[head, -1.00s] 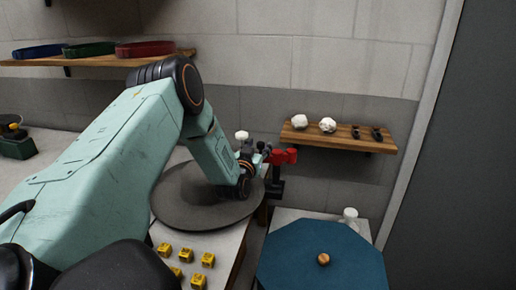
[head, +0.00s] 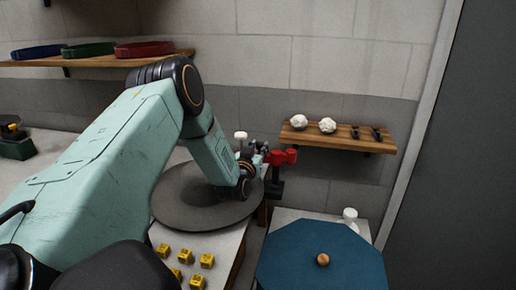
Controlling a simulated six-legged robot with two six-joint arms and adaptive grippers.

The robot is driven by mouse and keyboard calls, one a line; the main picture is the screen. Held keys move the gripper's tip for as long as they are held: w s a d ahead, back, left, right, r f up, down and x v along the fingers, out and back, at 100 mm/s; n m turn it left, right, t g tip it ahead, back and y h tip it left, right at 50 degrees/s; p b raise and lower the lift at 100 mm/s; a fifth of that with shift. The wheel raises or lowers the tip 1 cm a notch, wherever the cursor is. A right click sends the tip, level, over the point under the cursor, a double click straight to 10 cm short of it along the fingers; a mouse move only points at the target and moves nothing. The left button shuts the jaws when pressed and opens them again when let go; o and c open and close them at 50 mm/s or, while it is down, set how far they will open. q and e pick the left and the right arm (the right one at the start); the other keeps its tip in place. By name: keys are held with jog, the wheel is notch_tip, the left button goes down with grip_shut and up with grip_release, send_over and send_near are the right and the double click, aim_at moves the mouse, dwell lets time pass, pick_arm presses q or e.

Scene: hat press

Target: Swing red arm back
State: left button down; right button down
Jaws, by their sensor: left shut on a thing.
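The red arm (head: 284,157) stands out to the right on a dark post (head: 275,186) beside the round grey plate (head: 170,205). My left gripper (head: 262,154) is at the left end of the red arm, behind the wrist of my left arm. It is shut on the red arm, though the fingertips are small and partly hidden. My left arm reaches across the grey plate and hides part of it. My right gripper is not in view.
A blue eight-sided lid with a knob (head: 300,255) is at the lower right. Several yellow blocks (head: 185,255) lie in front of the plate. A wooden shelf (head: 350,137) with white lumps hangs on the wall. Coloured bands lie on the upper left shelf (head: 100,60).

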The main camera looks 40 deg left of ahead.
pick_arm(q)
jog(key=shift+r, duration=0.1)
jog(key=shift+w+a+r+m+t+h, duration=0.1)
jog(key=shift+a+m+t+h, duration=0.2)
jog(key=shift+h, duration=0.2)
jog(key=shift+w+a+m+h, duration=0.25)
jog(key=shift+m+h, duration=0.35)
jog(key=shift+h, duration=0.2)
jog(key=shift+w+a+m+t+h+b, duration=0.2)
jog(key=shift+m+h, duration=0.25)
jog(key=shift+h, duration=0.3)
jog(key=shift+w+a+m+t+h+b, duration=0.2)
jog(key=shift+m+h, duration=0.3)
jog(key=shift+h, duration=0.2)
jog(key=shift+w+a+m+t+h+b, duration=0.1)
jog(key=shift+w+m+t+h+b, duration=0.1)
jog(key=shift+m+h, duration=0.4)
jog(key=shift+h, duration=0.25)
jog(key=c, duration=1.1)
grip_release()
jog(key=shift+s, duration=0.1)
